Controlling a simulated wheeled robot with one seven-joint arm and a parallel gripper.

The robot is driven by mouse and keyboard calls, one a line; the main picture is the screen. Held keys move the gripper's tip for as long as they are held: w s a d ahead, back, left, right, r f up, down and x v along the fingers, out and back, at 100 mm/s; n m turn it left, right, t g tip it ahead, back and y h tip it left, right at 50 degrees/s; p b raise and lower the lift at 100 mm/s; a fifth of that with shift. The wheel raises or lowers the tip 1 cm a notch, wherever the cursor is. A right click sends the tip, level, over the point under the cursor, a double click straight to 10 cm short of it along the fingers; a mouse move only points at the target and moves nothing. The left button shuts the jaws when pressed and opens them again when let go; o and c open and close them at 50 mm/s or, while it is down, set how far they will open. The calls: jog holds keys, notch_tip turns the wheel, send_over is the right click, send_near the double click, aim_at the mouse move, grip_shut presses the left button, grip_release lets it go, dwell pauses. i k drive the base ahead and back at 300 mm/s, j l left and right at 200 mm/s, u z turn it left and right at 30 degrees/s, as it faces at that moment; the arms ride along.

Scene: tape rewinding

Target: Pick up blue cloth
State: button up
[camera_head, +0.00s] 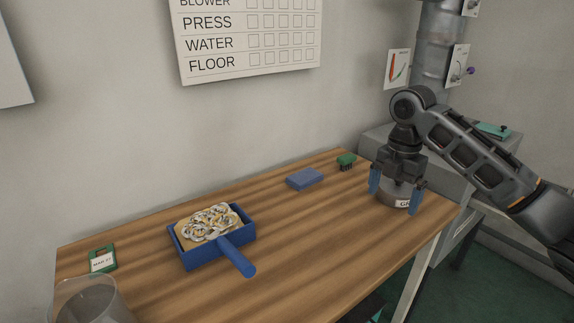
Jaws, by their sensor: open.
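The blue cloth (304,179) lies as a flat, folded-looking block near the back of the wooden table, right of its middle. My gripper (394,193) is at the right end of the table, pointing down, with its two blue fingers apart. It is to the right of the cloth and clear of it. A round grey container with a white label (402,203) shows between and behind the fingers. I cannot tell whether the fingers touch it.
A small green brush-like block (346,162) sits just right of the cloth. A blue tray (187,260) with a handle holds a pile of rings. A green tagged card (103,260) and a clear cup (92,302) are at the left. The table's middle (310,225) is clear.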

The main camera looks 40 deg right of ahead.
aim_at(300, 181)
jog(key=i, duration=1)
